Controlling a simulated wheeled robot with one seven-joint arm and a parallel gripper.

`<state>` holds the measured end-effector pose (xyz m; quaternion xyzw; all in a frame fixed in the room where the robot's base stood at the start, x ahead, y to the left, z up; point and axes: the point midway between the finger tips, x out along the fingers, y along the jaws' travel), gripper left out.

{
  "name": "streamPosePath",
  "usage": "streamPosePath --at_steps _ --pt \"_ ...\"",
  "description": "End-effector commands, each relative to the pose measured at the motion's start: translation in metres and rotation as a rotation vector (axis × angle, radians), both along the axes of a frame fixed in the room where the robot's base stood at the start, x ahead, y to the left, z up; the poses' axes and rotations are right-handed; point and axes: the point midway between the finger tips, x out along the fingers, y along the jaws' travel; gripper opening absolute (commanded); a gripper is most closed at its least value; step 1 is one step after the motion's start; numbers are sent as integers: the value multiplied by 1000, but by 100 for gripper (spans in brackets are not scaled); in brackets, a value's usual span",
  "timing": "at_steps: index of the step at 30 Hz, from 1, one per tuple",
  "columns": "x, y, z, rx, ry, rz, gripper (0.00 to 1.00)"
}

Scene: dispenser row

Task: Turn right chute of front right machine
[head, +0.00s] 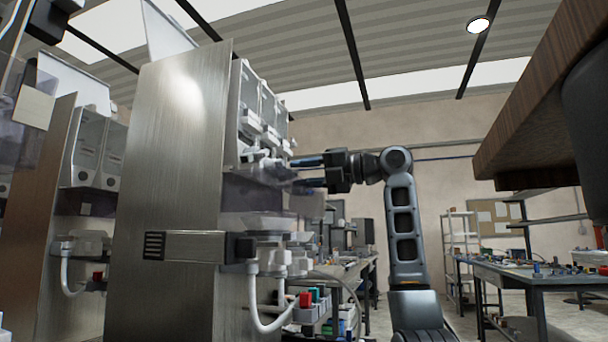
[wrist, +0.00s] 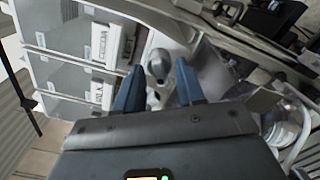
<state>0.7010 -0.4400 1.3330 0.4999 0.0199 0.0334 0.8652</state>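The near machine (head: 170,180) stands left of centre in the head view, its steel side panel facing me. Its front carries a row of clear bins (head: 262,105) with pale chutes (head: 258,158) below them. My gripper (head: 300,172) is level with the chutes, fingers pointing left at the machine front. In the wrist view my gripper (wrist: 159,70) is open, its two blue fingers apart. A rounded grey chute part (wrist: 158,64) appears between the fingertips, with small gaps on both sides. I cannot tell whether either finger touches it, or which chute it is.
A second machine (head: 85,170) stands at the left. Below my gripper are a funnel-like part (head: 262,224), a white hose (head: 262,315) and small coloured containers (head: 308,300). A wooden top (head: 530,110) overhangs at the upper right. A workbench (head: 530,280) stands at the right.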

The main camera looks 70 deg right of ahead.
Motion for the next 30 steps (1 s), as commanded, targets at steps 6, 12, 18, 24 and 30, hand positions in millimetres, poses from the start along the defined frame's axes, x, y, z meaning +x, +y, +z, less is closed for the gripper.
streamPosePath --at_steps 6,12,18,24,30 --pt "-3 0 1 -1 -1 0 38" --pt "-29 -3 1 0 -1 -3 38" --pt "-61 -5 0 0 0 -2 38" --pt "-76 -6 0 0 0 0 38" --pt "-78 -6 0 0 0 0 38"
